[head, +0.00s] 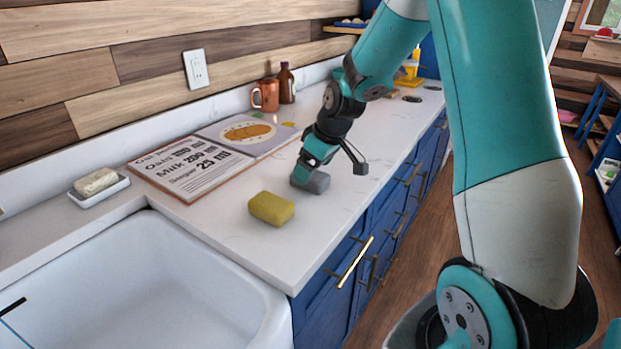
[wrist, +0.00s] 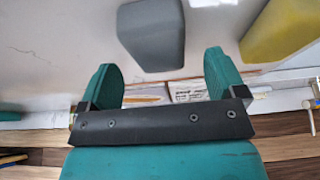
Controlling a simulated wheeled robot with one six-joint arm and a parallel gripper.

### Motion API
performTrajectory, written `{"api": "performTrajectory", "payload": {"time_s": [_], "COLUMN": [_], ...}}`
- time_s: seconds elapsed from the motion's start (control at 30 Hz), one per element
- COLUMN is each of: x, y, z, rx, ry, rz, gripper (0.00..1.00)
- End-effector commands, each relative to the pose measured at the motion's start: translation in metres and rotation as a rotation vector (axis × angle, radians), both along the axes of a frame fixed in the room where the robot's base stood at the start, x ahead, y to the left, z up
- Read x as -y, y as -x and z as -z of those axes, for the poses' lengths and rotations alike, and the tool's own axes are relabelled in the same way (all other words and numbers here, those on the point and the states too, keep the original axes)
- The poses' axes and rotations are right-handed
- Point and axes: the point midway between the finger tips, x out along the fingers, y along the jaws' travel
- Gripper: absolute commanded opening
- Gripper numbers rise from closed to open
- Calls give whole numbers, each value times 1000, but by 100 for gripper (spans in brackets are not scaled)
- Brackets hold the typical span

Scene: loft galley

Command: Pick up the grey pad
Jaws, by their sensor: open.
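The grey pad (head: 314,181) lies on the white counter, just behind and to the right of a yellow sponge (head: 271,208). My gripper (head: 308,168) is right at the pad in the head view and hides part of it. In the wrist view the grey pad (wrist: 152,32) is beyond the fingertips, roughly between them and a little to the left. My gripper's two teal fingers (wrist: 159,72) are spread apart with nothing between them. The yellow sponge (wrist: 278,28) shows at the upper right there.
A recipe board (head: 190,167) lies on the counter left of my gripper. A white sink (head: 150,285) is at the front left, with a soap dish (head: 100,197) behind it. A copper mug (head: 266,95) and brown bottle (head: 286,83) stand by the wall. Blue drawers with handles (head: 354,262) line the counter front.

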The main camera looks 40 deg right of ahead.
Motion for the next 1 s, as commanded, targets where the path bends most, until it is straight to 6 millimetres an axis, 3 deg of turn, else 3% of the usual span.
{"api": "performTrajectory", "payload": {"time_s": [0.2,0.47,0.57,0.7,1.0], "x": [-2,-3,-3,-3,-3], "y": [-10,-12,-12,-12,-12], "z": [28,32,32,32,31], "rx": [-1,1,1,0,1], "ry": [-1,0,0,0,0], "rz": [-2,-1,0,0,0], "gripper": [89,89,71,39,36]}}
